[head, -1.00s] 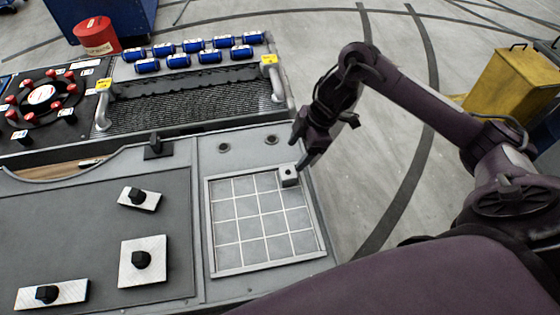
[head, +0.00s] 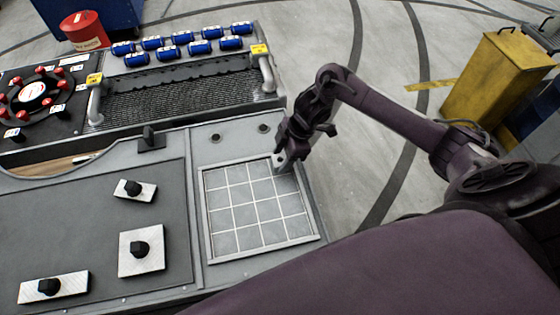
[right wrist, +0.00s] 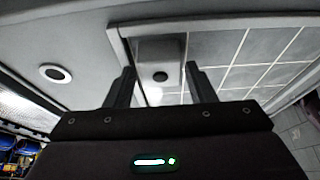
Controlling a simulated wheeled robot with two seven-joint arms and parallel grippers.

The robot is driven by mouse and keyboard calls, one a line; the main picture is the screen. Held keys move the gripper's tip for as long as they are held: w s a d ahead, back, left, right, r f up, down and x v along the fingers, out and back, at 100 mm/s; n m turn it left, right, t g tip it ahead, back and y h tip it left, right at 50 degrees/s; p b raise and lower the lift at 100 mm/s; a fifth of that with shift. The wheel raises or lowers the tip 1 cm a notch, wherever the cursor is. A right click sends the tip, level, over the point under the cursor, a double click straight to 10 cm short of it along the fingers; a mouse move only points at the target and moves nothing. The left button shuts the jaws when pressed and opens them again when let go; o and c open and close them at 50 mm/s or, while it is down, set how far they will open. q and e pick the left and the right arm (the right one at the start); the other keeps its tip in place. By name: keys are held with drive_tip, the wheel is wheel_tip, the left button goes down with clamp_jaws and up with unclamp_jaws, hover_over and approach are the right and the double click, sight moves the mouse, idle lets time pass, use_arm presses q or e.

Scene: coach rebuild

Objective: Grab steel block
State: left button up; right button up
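The steel block (head: 278,162) is a small grey block with a dark round hole in its top. It sits at the far right corner of the white-lined grid tray (head: 208,222). In the right wrist view the block (right wrist: 160,52) shows ahead between the two fingers. My right gripper (head: 285,160) is at the block in the head view and partly covers it. In the right wrist view its fingers (right wrist: 159,72) are apart, one toward each side of the block. I cannot tell whether they touch it. My left gripper is not in view.
Several white plates with black knobs (head: 141,250) lie on the dark mat left of the grid. A red can (head: 85,30) is at the back left. A yellow bin (head: 495,75) stands on the floor at right.

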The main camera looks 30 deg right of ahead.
drive_tip(key=c, duration=1)
drive_tip(key=shift+r, duration=0.1)
drive_tip(key=shift+w+r, duration=0.1)
